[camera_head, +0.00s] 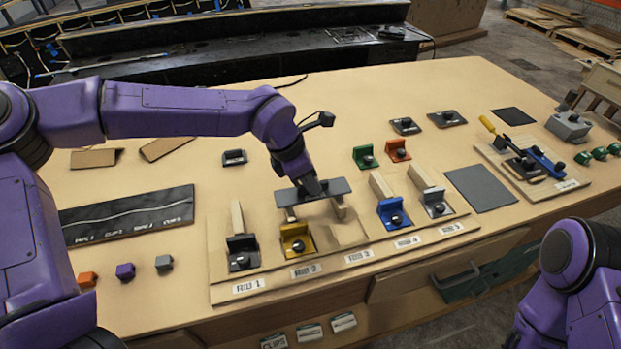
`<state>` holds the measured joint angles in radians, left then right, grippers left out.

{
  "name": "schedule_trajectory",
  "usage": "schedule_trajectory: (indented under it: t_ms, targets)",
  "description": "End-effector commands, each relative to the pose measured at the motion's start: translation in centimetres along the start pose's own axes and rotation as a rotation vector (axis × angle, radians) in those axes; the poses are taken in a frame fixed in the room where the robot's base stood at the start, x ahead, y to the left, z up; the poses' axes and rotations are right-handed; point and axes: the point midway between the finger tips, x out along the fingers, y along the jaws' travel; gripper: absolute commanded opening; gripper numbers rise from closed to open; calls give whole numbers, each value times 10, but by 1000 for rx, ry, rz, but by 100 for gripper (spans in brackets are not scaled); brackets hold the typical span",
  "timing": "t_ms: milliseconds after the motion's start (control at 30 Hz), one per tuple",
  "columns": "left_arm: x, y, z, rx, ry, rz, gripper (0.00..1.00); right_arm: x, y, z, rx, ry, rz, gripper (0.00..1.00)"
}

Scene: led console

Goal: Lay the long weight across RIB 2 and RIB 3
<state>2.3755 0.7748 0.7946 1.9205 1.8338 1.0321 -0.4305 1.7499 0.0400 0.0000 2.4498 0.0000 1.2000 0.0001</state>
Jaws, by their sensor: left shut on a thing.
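The long weight (334,188) is a dark grey flat bar. My left gripper (312,190) is shut on its middle from above. The bar lies crosswise over the wooden strips of RIB 2 (290,214) and RIB 3 (339,209), hiding their far parts. I cannot tell whether it touches them or hangs just above. A yellow clamp (297,241) stands at the near end of RIB 2. RIB 3 shows no clamp at its near end. My right arm is at the lower right, with its gripper out of view.
On the same board, a black clamp (242,254) is at RIB 1, a blue clamp (392,213) at RIB 4 and a grey clamp (437,203) at RIB 5. Green (364,157) and orange (397,150) clamps stand behind. A dark mat (481,188) lies to the right.

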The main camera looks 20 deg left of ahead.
Motion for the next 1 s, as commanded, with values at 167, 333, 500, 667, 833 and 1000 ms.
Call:
schedule_trajectory:
  t_ms: [167, 333, 500, 667, 833, 1000]
  targets:
    - [4, 0, -1, 1, -2, 1, 0, 2, 0, 1, 0, 0, 0, 38]
    - [8, 0, -3, 0, -2, 0, 0, 3, 0, 1, 0, 0, 0, 38]
    - [10, 0, -4, 0, 0, -1, 21, 3, 0, 2, 0, 0, 0, 38]
    - [10, 0, -4, 0, 0, -1, 40, 3, 0, 1, 0, 0, 0, 38]
    - [10, 0, -4, 0, 0, 0, 40, 3, 0, 1, 0, 0, 0, 38]
    - [-8, 0, 1, -1, -4, 3, 40, 1, 0, 0, 0, 0, 0, 38]
